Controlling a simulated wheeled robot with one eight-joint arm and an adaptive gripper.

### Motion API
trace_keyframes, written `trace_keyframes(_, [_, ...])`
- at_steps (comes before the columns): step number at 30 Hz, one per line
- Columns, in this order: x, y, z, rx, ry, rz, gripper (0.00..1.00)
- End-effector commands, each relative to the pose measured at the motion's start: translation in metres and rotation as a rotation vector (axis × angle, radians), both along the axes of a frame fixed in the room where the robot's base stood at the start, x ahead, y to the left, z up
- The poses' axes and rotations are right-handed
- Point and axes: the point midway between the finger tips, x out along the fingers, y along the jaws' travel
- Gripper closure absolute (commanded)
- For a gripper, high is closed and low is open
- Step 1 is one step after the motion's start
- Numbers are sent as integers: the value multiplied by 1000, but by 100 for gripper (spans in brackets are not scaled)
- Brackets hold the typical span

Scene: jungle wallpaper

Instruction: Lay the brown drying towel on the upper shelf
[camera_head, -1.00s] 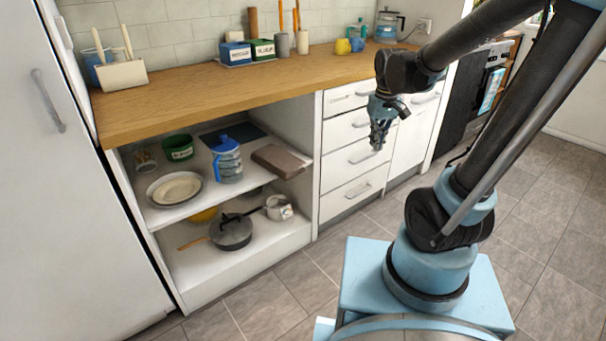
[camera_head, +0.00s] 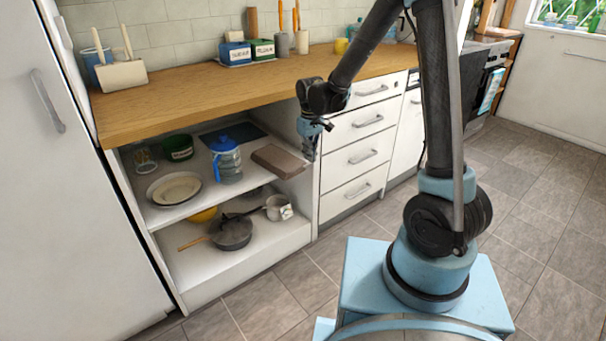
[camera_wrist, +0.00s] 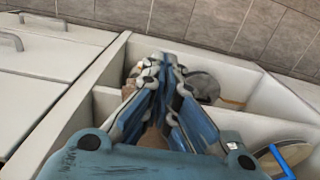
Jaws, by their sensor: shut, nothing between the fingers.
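The brown drying towel (camera_head: 279,160), folded into a flat block, lies on the right end of the upper shelf (camera_head: 222,197), close to its front edge. My gripper (camera_head: 311,156) is shut and empty, just right of the towel by the cabinet's right side panel. In the wrist view, the closed fingers (camera_wrist: 160,75) point over the open cabinet. A brown patch between the finger bases (camera_wrist: 152,138) may be the towel, mostly hidden by the gripper. I cannot tell whether the gripper touches the towel.
The upper shelf also holds a blue-lidded jug (camera_head: 227,161), stacked plates (camera_head: 175,188), a green container (camera_head: 179,148) and a dark blue flat item (camera_head: 238,134). A pan (camera_head: 233,234) and a pot (camera_head: 278,207) stand below. The wooden countertop (camera_head: 210,98) overhangs the shelves.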

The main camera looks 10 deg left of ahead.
Motion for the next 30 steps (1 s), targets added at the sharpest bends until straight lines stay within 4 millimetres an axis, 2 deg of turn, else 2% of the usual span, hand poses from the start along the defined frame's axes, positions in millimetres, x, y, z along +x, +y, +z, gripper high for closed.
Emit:
trace_keyframes(8, [0, 6, -17, -2, 2, 10, 100])
trace_keyframes(30, [0, 6, -106, -2, 1, 10, 100])
